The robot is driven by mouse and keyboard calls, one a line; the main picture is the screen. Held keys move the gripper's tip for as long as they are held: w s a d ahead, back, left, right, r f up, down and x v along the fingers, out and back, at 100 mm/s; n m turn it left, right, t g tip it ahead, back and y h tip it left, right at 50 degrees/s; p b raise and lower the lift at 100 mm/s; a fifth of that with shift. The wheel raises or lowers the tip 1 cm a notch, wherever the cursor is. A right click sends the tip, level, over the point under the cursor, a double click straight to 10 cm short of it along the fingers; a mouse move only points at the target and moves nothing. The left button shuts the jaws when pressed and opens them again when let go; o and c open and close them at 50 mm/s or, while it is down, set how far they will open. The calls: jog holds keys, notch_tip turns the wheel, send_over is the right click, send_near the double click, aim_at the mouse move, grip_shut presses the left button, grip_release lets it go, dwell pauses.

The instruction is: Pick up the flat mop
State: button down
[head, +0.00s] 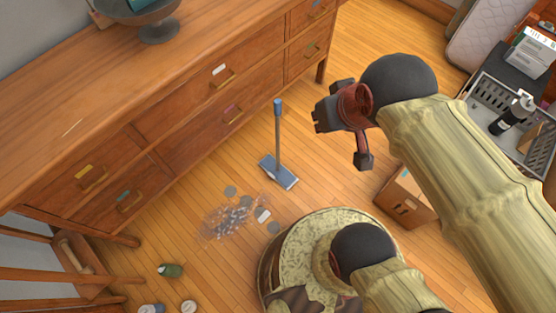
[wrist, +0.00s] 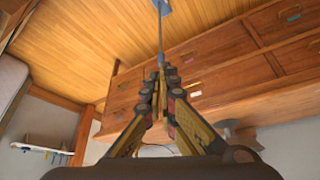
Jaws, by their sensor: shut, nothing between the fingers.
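The flat mop (head: 278,142) stands upright on the wooden floor in front of the dresser.
The wooden dresser (head: 165,135) stands behind and left of the mop. Loose discs and clear litter (head: 232,218) lie on the floor near the mop head. A cardboard box (head: 404,202) stands to the right. Bare floor lies between mop and box.

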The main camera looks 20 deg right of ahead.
aim_at(278, 101)
jog(key=c, duration=2.6)
grip_release()
